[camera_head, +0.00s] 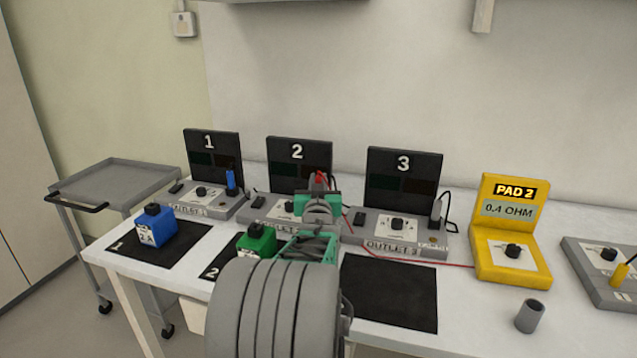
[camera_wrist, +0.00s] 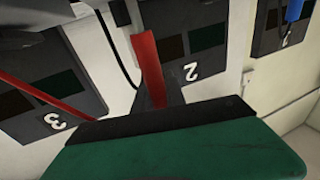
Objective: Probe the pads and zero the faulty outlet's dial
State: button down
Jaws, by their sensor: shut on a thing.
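My gripper (camera_head: 318,203) is shut on a red probe (camera_head: 319,180) in front of outlet 2's panel (camera_head: 285,172). The probe also shows as a red bar in the wrist view (camera_wrist: 147,60). Its tip and any pad contact are hidden. A red lead runs right to the yellow meter (camera_head: 487,205), which reads PAD 2, 0.4 OHM. Outlet 1's panel (camera_head: 213,147) stands left and outlet 3's panel (camera_head: 403,197) right. Dials show on outlet 1 (camera_head: 201,192), outlet 2 (camera_head: 289,206) and outlet 3 (camera_head: 398,224). My gripper hides part of outlet 2's base.
A blue block (camera_head: 154,228) sits on black mat 1 (camera_head: 187,247); a green block (camera_head: 257,241) sits on mat 2. The right mat (camera_head: 390,292) shows bare. A grey cup (camera_head: 529,316) and a grey unit (camera_head: 590,268) stand right. A cart (camera_head: 115,172) stands left.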

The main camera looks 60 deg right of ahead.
jog(key=shift+f, duration=0.1)
dwell(0.3)
notch_tip(320, 180, up, 7)
jog(key=p, duration=0.2)
dwell(0.4)
dwell(2.2)
